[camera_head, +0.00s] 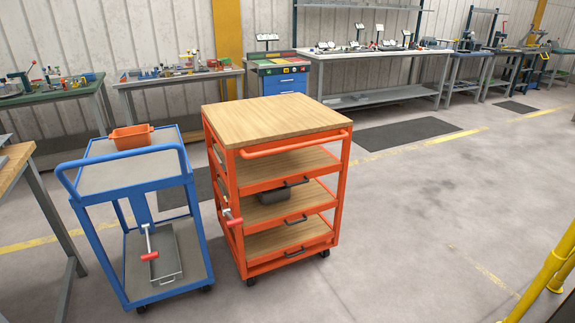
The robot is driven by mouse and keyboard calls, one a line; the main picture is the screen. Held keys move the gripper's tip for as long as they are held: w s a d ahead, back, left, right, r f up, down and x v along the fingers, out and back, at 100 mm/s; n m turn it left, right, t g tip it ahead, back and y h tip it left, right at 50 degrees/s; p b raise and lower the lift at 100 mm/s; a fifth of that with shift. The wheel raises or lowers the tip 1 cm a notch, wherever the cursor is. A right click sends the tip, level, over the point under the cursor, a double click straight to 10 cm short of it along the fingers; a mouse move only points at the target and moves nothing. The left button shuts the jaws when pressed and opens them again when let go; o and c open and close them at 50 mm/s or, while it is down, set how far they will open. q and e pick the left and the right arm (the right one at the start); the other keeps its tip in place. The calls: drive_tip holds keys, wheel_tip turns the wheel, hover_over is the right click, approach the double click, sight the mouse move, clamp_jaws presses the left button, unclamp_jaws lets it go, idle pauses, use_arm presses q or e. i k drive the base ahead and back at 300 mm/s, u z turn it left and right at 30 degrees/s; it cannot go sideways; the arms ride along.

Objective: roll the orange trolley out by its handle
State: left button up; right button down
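The orange trolley (243,207) stands upright on its casters in the middle of the camera_head view. It has a wooden top (272,120) and several wooden shelves below. Its orange handle (296,144) is a horizontal bar along the front upper edge, facing me. Dark pulls show on the front of the lower shelves, and a dark grey object (273,195) sits on one of them. A red-handled tool (233,221) hangs at its left side. Neither of my grippers shows in this view, so nothing of mine is seen touching the handle.
A blue cart (190,203) with an orange bin (131,137) stands close on the left. A wooden table edge (14,165) is at far left. Workbenches line the back wall. Open floor (420,220) lies to the right, up to a yellow rail (552,266).

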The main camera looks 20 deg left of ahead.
sight(256, 128)
drive_tip(key=z, duration=1)
drive_tip(key=i, duration=1.25)
drive_tip(key=u, duration=0.25)
